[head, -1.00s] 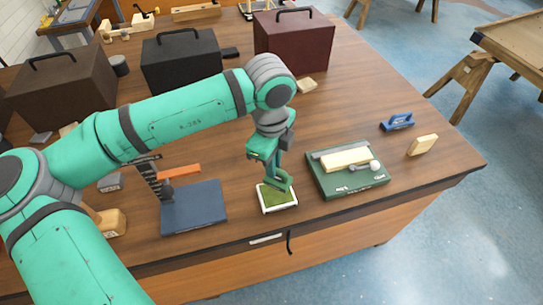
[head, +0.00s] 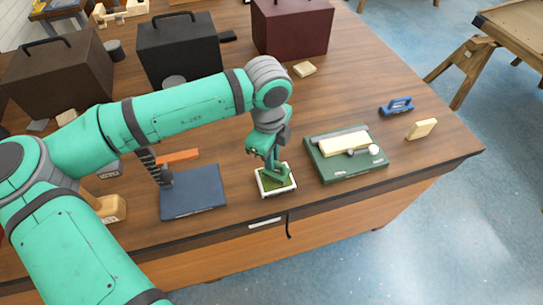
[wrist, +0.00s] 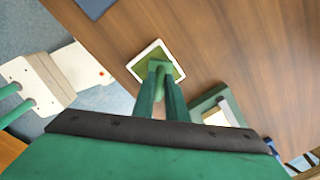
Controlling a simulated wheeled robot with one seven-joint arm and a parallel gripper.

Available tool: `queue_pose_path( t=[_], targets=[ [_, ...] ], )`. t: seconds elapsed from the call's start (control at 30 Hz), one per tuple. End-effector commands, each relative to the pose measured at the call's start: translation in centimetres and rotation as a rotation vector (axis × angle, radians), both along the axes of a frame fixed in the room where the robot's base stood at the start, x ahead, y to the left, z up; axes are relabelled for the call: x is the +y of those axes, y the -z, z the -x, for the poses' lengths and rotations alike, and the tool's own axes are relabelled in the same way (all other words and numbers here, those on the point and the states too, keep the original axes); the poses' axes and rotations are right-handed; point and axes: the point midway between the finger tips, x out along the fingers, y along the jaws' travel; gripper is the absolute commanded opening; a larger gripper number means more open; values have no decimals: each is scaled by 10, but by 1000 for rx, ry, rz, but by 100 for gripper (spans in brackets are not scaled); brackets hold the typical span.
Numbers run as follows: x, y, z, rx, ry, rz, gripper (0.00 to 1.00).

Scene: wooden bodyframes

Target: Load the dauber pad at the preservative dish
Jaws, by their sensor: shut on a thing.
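The preservative dish is a small square tray with a white rim (head: 260,184) and green content, near the table's front edge; it also shows in the wrist view (wrist: 140,53). My gripper (head: 275,174) points down over the dish. In the wrist view its green fingers (wrist: 158,85) are shut on a small green piece (wrist: 158,67), which seems to be the dauber. Its lower end lies over the dish's green middle. The fingers hide much of it, and I cannot tell whether the pad touches the content.
A green board (head: 350,172) with a cream block and a white-knobbed tool lies right of the dish. A dark blue plate (head: 193,201) lies left. A blue-handled tool (head: 397,106) and cream block (head: 422,129) are farther right. Dark cases (head: 180,50) stand behind.

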Motion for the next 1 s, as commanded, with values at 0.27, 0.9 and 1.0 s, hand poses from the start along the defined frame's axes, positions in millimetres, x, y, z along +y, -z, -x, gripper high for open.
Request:
queue_pose_path(
  t=[0.27, 0.9, 1.0],
  targets=[
    [0, 0, 0, 0, 0, 0, 0],
    [0, 6, 0, 0, 0, 0, 0],
    [0, 7, 0, 0, 0, 0, 0]
  ],
)
